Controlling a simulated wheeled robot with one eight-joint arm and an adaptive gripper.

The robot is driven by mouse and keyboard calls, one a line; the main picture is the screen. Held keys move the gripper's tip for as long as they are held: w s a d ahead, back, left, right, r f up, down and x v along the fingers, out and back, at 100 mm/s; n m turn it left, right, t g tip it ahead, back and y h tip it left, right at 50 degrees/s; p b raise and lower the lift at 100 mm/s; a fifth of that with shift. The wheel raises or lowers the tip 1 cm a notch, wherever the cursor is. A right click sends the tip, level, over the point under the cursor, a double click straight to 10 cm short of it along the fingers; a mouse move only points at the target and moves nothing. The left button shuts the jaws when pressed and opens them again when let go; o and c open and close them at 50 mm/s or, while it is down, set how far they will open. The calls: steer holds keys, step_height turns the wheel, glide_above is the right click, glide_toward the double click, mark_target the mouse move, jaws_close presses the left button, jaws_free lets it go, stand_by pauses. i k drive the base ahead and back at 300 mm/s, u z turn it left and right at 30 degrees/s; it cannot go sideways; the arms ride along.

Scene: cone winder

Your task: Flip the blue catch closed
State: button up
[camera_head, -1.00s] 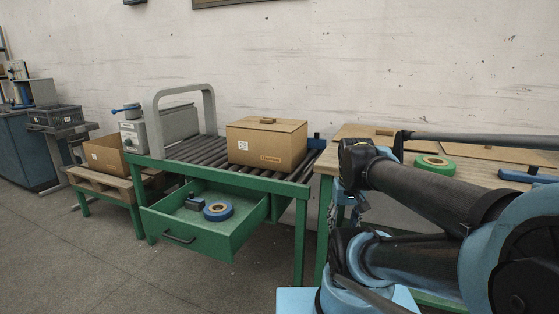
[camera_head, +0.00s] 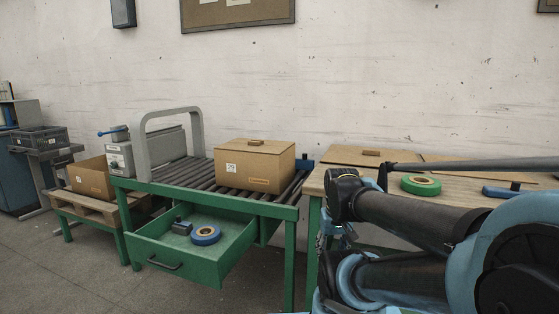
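A blue lever-like piece (camera_head: 113,131) sticks out to the left from the top of a grey box-shaped unit (camera_head: 119,155) at the left end of the roller conveyor. It looks like the blue catch, but it is too small to tell its exact position. My dark and light-blue arm fills the lower right. What seems to be my gripper (camera_head: 338,238) is partly in view by the right table's left edge, far from the blue piece. Its fingers are not clear, and I cannot tell whether it is open.
A green drawer (camera_head: 184,263) stands pulled out under the conveyor, holding a blue tape roll (camera_head: 205,235). A closed carton (camera_head: 254,167) sits on the rollers. A grey arch (camera_head: 143,150) spans the conveyor. An open carton (camera_head: 90,178) rests on a pallet at left. Floor in front is clear.

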mark_target(179, 222)
steer(key=k, duration=1.35)
steer(key=u, duration=0.55)
steer(key=i, duration=1.8)
steer(key=z, duration=0.05)
